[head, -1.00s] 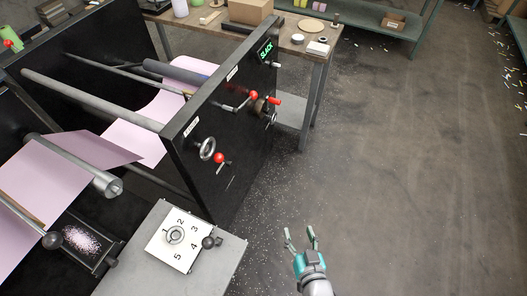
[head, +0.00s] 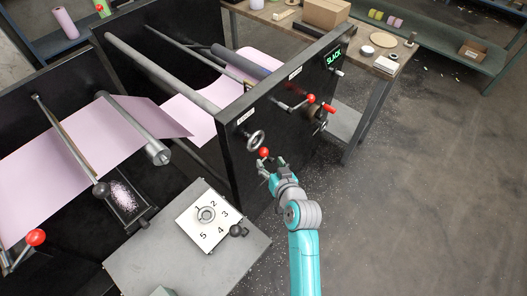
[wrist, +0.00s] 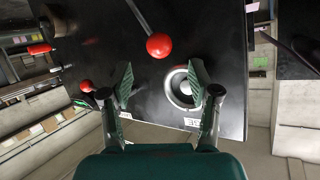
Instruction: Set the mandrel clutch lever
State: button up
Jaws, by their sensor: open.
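A black machine side panel (head: 285,130) carries several controls. A lever with a red ball knob (head: 264,152) sits just below a grey handwheel (head: 255,139). Another red-ball lever (head: 310,98) is farther along the panel; I cannot read which label marks the mandrel clutch. My gripper (head: 271,166) is open and empty, close to the panel by the nearer red ball. In the wrist view the gripper (wrist: 160,78) faces the panel; the nearer red ball (wrist: 158,45) lies between the fingers' lines, above the tips, and the handwheel (wrist: 180,88) shows behind the right finger.
A red crank handle (head: 328,108) sticks out past the far lever. A green SLACK display (head: 333,57) is at the panel's upper corner. A grey cabinet with a numbered dial plate (head: 208,215) stands left of my arm. Open floor (head: 420,200) lies to the right.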

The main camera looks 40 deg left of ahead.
aim_at(265, 155)
jog(key=x, duration=0.8)
grip_shut()
